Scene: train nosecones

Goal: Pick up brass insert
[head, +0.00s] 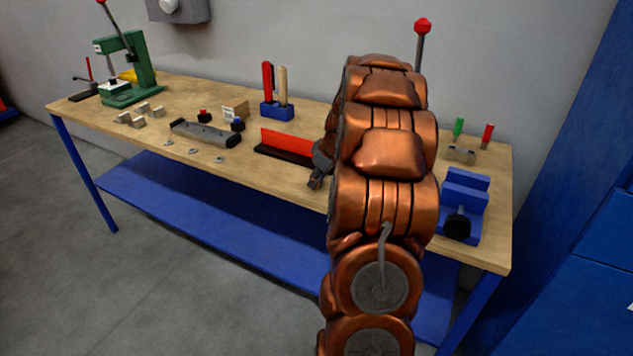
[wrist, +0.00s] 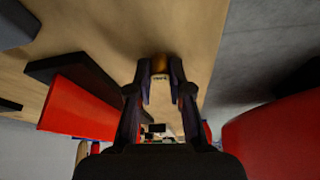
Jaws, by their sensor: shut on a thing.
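The brass insert (wrist: 159,64) is a small gold-brown piece between my fingertips in the wrist view. My gripper (wrist: 160,82) is shut on it, with one dark finger on each side. In the head view my gripper (head: 315,182) shows at the left of my copper-coloured arm, over the front part of the bench. The insert cannot be made out in the head view. Whether it touches the bench top I cannot tell.
On the wooden bench (head: 230,165), a red block on a black base (head: 285,143) stands just left of my gripper. A grey fixture plate (head: 205,133) lies farther left. A blue vise (head: 462,205) stands at the right. The bench's front edge is close.

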